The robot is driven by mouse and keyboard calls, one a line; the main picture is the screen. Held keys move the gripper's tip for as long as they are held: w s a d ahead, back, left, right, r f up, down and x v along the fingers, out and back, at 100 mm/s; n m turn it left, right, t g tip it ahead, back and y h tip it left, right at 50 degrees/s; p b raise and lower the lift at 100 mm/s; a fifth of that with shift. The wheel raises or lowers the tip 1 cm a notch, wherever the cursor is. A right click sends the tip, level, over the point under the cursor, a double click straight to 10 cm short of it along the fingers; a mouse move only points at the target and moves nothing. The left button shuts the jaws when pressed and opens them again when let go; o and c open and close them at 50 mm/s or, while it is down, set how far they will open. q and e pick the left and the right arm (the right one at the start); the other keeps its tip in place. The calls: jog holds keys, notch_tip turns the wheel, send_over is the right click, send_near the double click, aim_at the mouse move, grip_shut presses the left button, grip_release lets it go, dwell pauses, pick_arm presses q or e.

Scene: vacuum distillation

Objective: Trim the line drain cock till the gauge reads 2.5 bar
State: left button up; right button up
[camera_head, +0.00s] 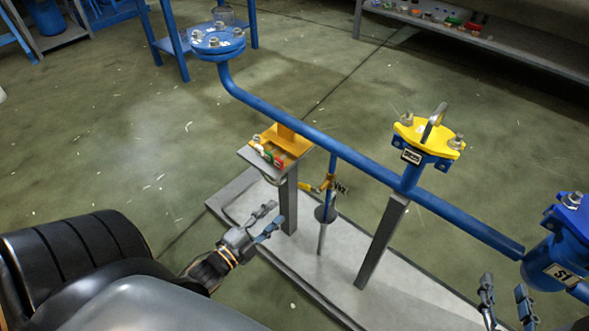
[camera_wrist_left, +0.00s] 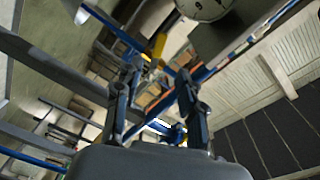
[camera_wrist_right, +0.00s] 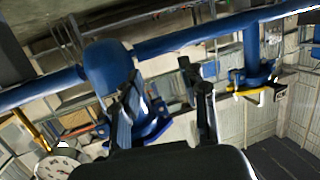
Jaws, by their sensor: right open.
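The drain cock (camera_head: 326,184) is a small valve with a yellow lever, on a thin blue branch dropping from the blue pipe, beside a black tag (camera_head: 341,188). A round, pale gauge shows partly at the top of the left wrist view (camera_wrist_left: 205,6) and at the lower left of the right wrist view (camera_wrist_right: 62,168); its reading is not legible. My left gripper (camera_head: 273,218) is open and empty, left of and below the cock, apart from it. My right gripper (camera_head: 506,301) is open and empty at the lower right, near the blue vessel.
A long blue pipe (camera_head: 310,134) crosses above a grey base plate (camera_head: 335,262). A post carries a small shelf (camera_head: 248,157) with coloured parts. A yellow flanged cover (camera_head: 430,137) and a blue vessel (camera_head: 552,262) stand to the right. Open floor lies left.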

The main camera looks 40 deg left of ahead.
aim_at(303, 188)
pick_arm(q)
jog(key=w+b, duration=0.1)
jog(key=w, duration=0.3)
jog(key=w+b, duration=0.1)
jog(key=w, duration=0.3)
jog(key=w+d+b, duration=0.1)
jog(key=w, duration=0.3)
jog(key=shift+w+d, duration=0.1)
jog(key=shift+w, duration=0.35)
pick_arm(e)
notch_tip(303, 188, up, 13)
jog(key=s+a+t+y, duration=0.1)
jog(key=t+y, duration=0.2)
jog(key=t, duration=0.5)
jog(key=shift+s+a+t, duration=0.25)
jog(key=shift+s+t, duration=0.05)
jog(key=shift+r, duration=0.1)
pick_arm(q)
grip_shut()
